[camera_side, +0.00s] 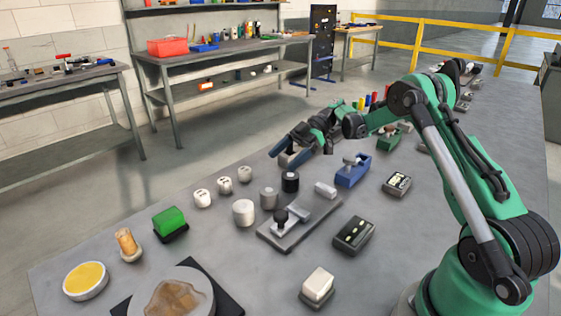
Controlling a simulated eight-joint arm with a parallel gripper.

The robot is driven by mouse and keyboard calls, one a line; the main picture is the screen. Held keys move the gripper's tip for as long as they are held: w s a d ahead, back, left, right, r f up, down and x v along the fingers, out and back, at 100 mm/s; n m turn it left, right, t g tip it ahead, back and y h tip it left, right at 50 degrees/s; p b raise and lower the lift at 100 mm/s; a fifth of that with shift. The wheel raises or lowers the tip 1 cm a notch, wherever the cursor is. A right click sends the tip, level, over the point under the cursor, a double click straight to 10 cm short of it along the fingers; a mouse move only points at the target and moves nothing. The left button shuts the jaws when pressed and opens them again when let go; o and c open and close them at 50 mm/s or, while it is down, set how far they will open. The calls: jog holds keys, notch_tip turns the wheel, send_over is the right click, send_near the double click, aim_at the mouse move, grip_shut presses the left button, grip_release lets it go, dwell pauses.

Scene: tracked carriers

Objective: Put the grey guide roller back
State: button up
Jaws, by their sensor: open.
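My gripper (284,160) is open above the middle of the grey bench, its two dark blue fingers pointing down to the left. A pale grey block-like thing (288,158) shows between or behind the fingers, partly hidden; I cannot tell whether it touches them. Several roller-like cylinders stand in front of the gripper: a mid-grey one (269,198), a paler one (243,212) and a black one (290,181). A light grey cylinder (325,190) lies at the far end of a grey fixture plate (300,229). I cannot tell which is the guide roller.
A blue holder (352,173), a dark box (354,234) and a white-topped block (317,287) lie right and in front. A green block (170,222) stands left.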

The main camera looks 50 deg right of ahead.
aim_at(275, 187)
jog(key=s+a+r+m+h, duration=0.2)
jog(key=a+r+m+h, duration=0.35)
jog(key=a+m, duration=0.2)
jog(key=s+a+m+t+h, duration=0.3)
jog(key=s+m+h, duration=0.3)
jog(key=s, duration=0.5)
jog(key=shift+a+r+m+t+h, duration=0.2)
jog(key=shift+m+t+h, duration=0.2)
jog(key=shift+t, duration=0.4)
